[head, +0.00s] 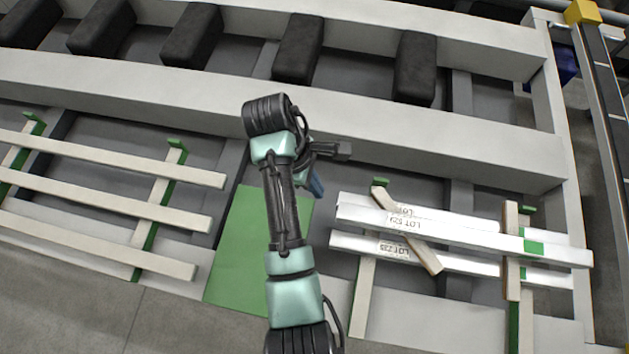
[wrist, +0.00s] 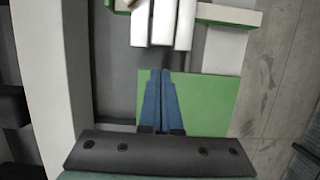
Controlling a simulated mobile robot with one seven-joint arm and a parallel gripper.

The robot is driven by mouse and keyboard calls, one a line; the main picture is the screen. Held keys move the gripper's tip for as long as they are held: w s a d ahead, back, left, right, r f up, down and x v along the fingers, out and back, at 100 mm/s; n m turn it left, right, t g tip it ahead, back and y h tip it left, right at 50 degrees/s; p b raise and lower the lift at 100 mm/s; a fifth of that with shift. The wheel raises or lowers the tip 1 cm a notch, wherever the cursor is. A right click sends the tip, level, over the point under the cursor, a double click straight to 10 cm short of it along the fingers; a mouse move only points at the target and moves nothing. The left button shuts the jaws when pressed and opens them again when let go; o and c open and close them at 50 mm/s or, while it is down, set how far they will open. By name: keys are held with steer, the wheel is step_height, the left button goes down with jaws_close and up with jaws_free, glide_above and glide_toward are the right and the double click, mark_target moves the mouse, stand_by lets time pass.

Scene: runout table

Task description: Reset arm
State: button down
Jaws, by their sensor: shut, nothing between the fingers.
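My gripper (head: 317,188) is shut and empty, with its blue fingers side by side. It hangs over the runout table near the right edge of a green panel (head: 240,250), touching nothing that I can see. In the wrist view, the shut blue fingers (wrist: 163,74) point at several pale bar ends (wrist: 162,22), with the green panel (wrist: 212,100) beside and behind them. My arm crosses the panel in the head view and hides part of it.
Three pale bars (head: 110,206) rest on green-topped bearers at left. Black blocks (head: 298,48) line the back.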

steer(key=w+a+r+m+t+y, duration=0.1)
steer(key=w+r+m+t, duration=0.3)
steer(key=r, duration=0.5)
steer(key=w+r+m+t+y+b, duration=0.1)
steer(key=w+r+t, duration=0.5)
steer(key=r, duration=0.4)
steer(key=w+a+r+m+t, duration=0.1)
steer(key=w+r+m+t, duration=0.25)
steer(key=w+r, duration=0.4)
step_height(320, 180, up, 13)
steer(key=s+m+t, duration=0.2)
steer(key=t, duration=0.2)
steer(key=s+d+r+m+t, duration=0.1)
steer(key=s+r+m+t, duration=0.1)
steer(key=s+r+t, duration=0.3)
steer(key=s+d+r+m+t+y+b, duration=0.1)
steer(key=s+r+m+t, duration=0.2)
steer(key=s+r, duration=0.9)
step_height(320, 180, up, 6)
steer(key=shift+r+t, duration=0.2)
steer(key=shift+t, duration=1.05)
steer(key=shift+s+d, duration=0.1)
